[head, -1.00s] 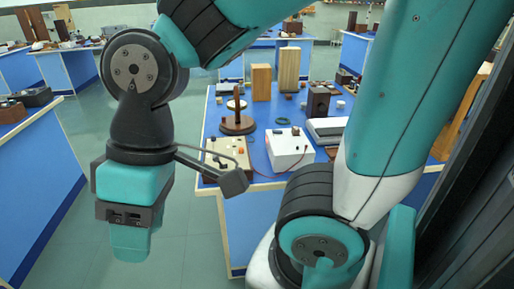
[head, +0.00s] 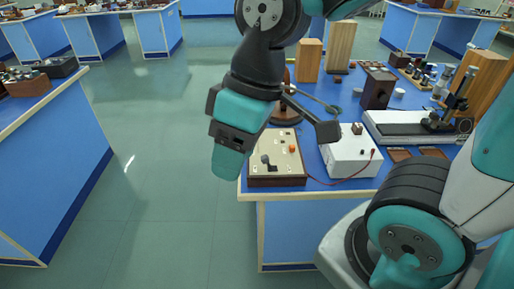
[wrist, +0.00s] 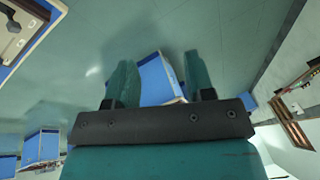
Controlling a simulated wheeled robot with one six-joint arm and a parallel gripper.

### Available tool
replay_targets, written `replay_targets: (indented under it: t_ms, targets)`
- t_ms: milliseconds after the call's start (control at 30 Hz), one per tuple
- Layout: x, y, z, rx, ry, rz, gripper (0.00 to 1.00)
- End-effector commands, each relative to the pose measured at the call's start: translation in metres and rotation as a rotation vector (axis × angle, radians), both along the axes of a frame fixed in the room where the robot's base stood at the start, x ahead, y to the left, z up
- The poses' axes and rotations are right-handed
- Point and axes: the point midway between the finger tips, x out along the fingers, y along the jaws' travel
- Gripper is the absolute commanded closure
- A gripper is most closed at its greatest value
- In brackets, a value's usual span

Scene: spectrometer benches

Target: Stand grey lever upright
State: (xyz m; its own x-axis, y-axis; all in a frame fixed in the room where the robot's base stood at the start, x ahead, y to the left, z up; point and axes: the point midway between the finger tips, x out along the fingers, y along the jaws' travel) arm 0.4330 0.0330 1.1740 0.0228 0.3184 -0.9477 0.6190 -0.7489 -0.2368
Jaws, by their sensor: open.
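The grey lever (head: 266,160) is a small round-topped handle on a cream panel box (head: 291,160) with brown sides, at the front left corner of the blue bench. It leans rather than standing straight up; its exact tilt is hard to tell. Part of the box (wrist: 40,12) and the lever (wrist: 12,22) show at the upper left of the wrist view. My gripper (head: 229,160) points down just left of the box, apart from the lever. In the wrist view my gripper (wrist: 160,62) has its teal fingers spread, with nothing between them.
A white box (head: 350,155) with a red wire stands right of the panel box. Behind are wooden blocks (head: 340,48), a dark brown box (head: 378,88) and a white instrument (head: 405,128). Another blue bench (head: 55,150) stands at left, with open floor (head: 150,200) between.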

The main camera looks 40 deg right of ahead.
Motion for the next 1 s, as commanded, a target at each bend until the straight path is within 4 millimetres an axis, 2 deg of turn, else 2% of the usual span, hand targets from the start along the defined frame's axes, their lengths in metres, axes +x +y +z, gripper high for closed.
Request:
replay_targets:
  t_ms: [33, 67, 100, 167, 200, 300, 433, 533, 667, 1000]
  targets:
    - [0.026, -0.013, -0.012, -0.032, -0.014, 0.011, 0.51]
    - [0.044, -0.024, -0.017, -0.056, -0.027, 0.028, 0.51]
    - [0.068, -0.041, -0.025, -0.092, -0.042, 0.055, 0.51]
    - [0.102, -0.071, -0.039, -0.148, -0.056, 0.097, 0.51]
    - [0.122, -0.093, -0.048, -0.182, -0.061, 0.126, 0.51]
    - [0.159, -0.147, -0.071, -0.254, -0.054, 0.196, 0.51]
    - [0.182, -0.197, -0.091, -0.307, -0.034, 0.267, 0.51]
    - [0.188, -0.213, -0.100, -0.322, -0.025, 0.296, 0.51]
    - [0.189, -0.215, -0.114, -0.324, -0.021, 0.308, 0.51]
    - [0.188, -0.211, -0.188, -0.323, -0.020, 0.312, 0.51]
